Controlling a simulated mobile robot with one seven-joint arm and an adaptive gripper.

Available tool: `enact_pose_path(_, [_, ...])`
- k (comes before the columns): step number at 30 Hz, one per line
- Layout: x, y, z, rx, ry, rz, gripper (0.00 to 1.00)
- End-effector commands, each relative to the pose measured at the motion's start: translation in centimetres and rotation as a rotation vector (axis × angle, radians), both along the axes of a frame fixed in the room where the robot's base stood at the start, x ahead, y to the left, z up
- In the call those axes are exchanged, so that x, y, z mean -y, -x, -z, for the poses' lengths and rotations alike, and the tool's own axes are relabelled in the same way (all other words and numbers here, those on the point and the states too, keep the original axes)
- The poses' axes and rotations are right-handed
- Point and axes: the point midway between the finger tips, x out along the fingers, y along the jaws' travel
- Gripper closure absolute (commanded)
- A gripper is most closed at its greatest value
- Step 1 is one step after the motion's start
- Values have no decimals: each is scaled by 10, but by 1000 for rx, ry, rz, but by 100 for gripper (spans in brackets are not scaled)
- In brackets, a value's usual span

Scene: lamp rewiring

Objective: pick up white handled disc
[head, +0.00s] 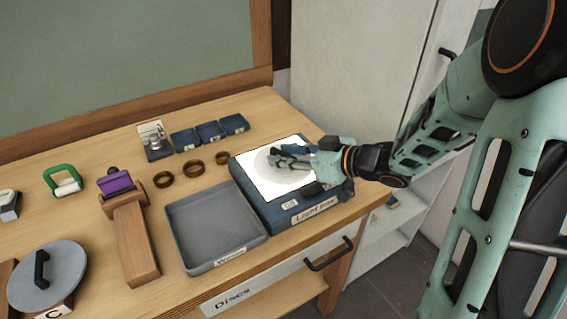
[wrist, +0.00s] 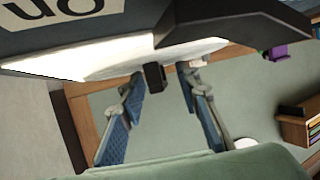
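A pale, nearly white disc (head: 264,162) lies flat on the lit top of the light box (head: 300,203), partly hidden by my gripper. In the wrist view the disc (wrist: 200,50) shows edge-on against the glowing surface, with a short dark handle (wrist: 154,77) standing out from it. My gripper (head: 283,156) is over the disc in the head view. In the wrist view my gripper (wrist: 160,95) is open, its two blue-padded fingers apart, with the handle between them in the picture. I see no finger clearly touching the handle.
A grey tray (head: 256,236) stands left of the light box. Further left are a wooden stand with a purple piece (head: 117,182) and a grey disc with a black handle (head: 68,267). A cabinet (head: 350,70) stands at the back right.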

Motion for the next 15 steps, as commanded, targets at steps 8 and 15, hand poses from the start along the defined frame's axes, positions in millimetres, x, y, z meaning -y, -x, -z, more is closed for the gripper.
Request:
enact_pose_path(8, [0, 0, -1, 0, 0, 1, 82])
enact_pose_path(15, [0, 0, -1, 0, 0, 1, 100])
